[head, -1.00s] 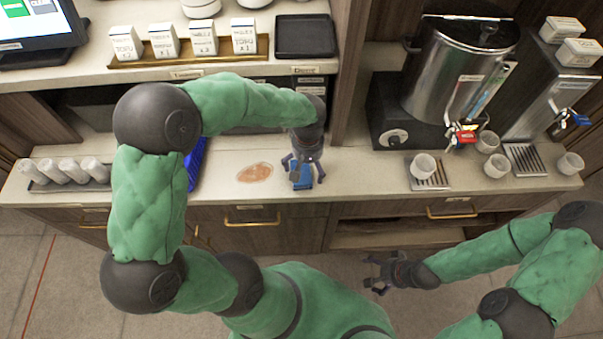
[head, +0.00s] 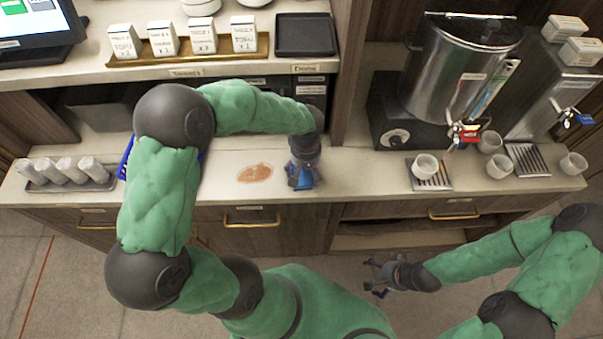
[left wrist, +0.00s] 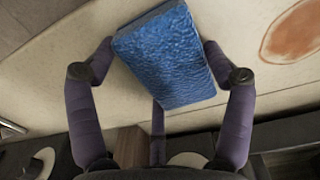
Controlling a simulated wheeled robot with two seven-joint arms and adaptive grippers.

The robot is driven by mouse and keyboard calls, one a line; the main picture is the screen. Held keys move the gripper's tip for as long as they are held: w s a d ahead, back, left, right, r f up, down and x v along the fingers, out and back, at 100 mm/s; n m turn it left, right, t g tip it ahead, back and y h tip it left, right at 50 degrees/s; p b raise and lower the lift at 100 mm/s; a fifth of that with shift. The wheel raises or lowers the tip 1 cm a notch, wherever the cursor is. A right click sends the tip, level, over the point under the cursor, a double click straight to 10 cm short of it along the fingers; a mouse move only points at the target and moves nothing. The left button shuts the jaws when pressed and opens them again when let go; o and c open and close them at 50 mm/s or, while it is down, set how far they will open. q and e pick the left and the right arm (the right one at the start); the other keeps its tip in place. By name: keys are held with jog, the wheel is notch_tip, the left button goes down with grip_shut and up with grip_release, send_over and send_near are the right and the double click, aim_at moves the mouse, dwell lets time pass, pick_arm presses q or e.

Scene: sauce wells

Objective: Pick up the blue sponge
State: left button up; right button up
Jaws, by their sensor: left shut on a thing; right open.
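The blue sponge (left wrist: 165,55) is a textured block between the fingers of my left gripper (left wrist: 160,65), seen close up in the left wrist view. The fingers are shut on its sides. In the head view my left gripper (head: 303,176) is over the counter's lower ledge, right of a brown stain, and the sponge (head: 301,183) shows only in part between the fingers. Whether the sponge is clear of the counter I cannot tell. My right gripper (head: 383,274) is open and empty, in front of the counter at the lower right.
The brown stain (head: 255,173) lies on the counter (head: 225,190). A blue tray (head: 125,160) is mostly behind my left arm. A tray of rolled cups (head: 68,184) stands at the left. Cups (head: 424,166) and a metal urn (head: 455,75) stand at the right.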

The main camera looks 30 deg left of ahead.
pick_arm(q)
jog(key=shift+r, duration=0.55)
notch_tip(320, 180, up, 2)
jog(key=shift+r+p, duration=0.25)
jog(key=shift+p, duration=0.2)
jog(key=s+d+r+p, duration=0.2)
jog(key=s+d+r, duration=0.3)
jog(key=d+r, duration=0.4)
jog(key=d, duration=0.4)
jog(key=shift+r, duration=0.2)
jog(key=shift+s, duration=0.1)
